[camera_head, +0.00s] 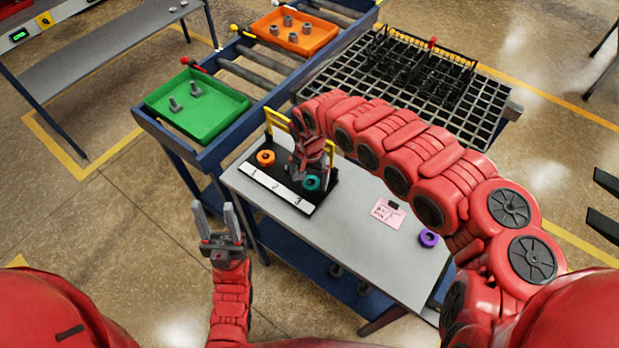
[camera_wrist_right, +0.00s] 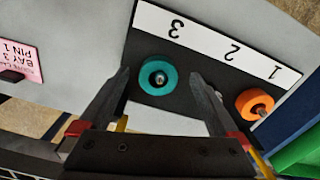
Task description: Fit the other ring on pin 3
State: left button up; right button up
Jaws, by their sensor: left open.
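A black pin board with a white strip (camera_head: 276,189) numbered 1, 2, 3 lies on the grey table. A teal ring (camera_head: 311,182) sits at position 3; in the right wrist view the teal ring (camera_wrist_right: 157,75) is around a pin whose tip shows in its hole. An orange ring (camera_head: 265,158) is at position 1. A purple ring (camera_head: 428,238) lies on the table near its right end. My right gripper (camera_wrist_right: 160,76) is open, its fingers on either side of the teal ring with gaps. My left gripper (camera_head: 213,207) is open and empty, left of the table.
A pink card (camera_head: 388,212) lies on the table between board and purple ring. A green tray (camera_head: 212,113) and an orange tray (camera_head: 318,36) with metal parts stand on the roller conveyor behind. A black grid rack (camera_head: 340,88) is at the back right. The table's front is clear.

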notch_tip(320, 180, up, 9)
jog(key=shift+w+d+r+b, duration=0.1)
jog(key=shift+b, duration=0.4)
notch_tip(320, 180, up, 8)
jog(key=p, duration=0.7)
jog(key=shift+p, duration=0.4)
